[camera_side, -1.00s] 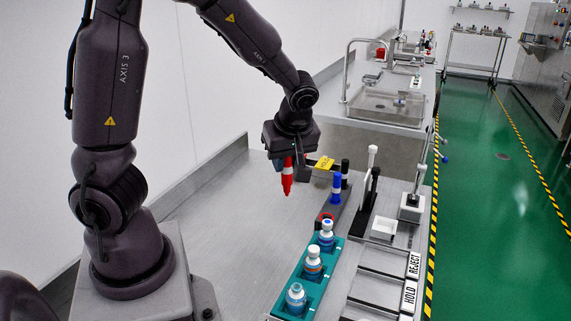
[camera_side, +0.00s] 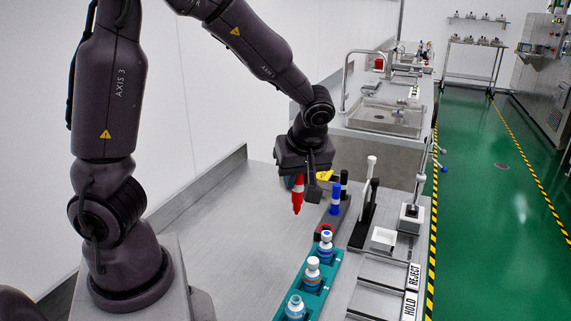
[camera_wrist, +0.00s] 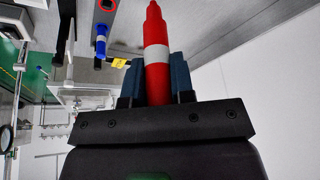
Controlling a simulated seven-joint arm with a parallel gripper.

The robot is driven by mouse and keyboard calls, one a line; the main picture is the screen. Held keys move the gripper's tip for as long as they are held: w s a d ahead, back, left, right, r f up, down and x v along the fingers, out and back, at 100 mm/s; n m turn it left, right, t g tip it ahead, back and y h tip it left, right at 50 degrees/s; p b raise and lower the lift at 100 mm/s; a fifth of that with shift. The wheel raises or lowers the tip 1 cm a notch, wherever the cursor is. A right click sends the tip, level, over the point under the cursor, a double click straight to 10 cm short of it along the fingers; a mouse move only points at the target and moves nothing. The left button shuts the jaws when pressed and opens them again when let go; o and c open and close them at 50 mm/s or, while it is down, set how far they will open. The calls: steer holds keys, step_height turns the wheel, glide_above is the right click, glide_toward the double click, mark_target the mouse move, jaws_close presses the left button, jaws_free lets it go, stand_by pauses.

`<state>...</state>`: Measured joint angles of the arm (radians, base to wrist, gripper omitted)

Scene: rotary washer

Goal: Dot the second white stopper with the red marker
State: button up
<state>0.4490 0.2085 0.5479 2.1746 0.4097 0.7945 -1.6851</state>
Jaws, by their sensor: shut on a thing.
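My gripper (camera_side: 299,179) is shut on the red marker (camera_side: 297,197), which points tip down above the bench, to the left of the marker rack. In the wrist view the red marker (camera_wrist: 156,55), with a white band, stands between the two fingers of my gripper (camera_wrist: 157,80). A teal rack (camera_side: 333,272) at the front holds bottles in a row. The far stopper shows a blue mark on top. Any mark on the middle stopper is too small to tell.
A dark marker rack (camera_side: 338,215) holds a blue marker (camera_side: 336,199) and a black marker (camera_side: 344,184), with a red ring at its near end. Upright black and white stands (camera_side: 368,205), a white tray (camera_side: 383,240) and the REJECT and HOLD trays lie right. The left bench is clear.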

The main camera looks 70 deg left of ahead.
steer(key=shift+n, duration=0.5)
steer(key=shift+w+d+f, duration=0.15)
steer(key=shift+d+f, duration=0.85)
steer(key=shift+f, duration=0.1)
steer(key=shift+w+d+f, duration=0.2)
steer(key=shift+d+f, duration=0.75)
steer(key=shift+f, duration=0.15)
steer(key=shift+w+d+f, duration=0.15)
steer(key=shift+d+f, duration=0.85)
steer(key=shift+f, duration=0.1)
steer(key=shift+f, duration=0.6)
step_height(320, 180, up, 7)
stand_by(0.5)
stand_by(0.5)
steer(key=shift+f, duration=2.9)
steer(key=shift+f, duration=0.3)
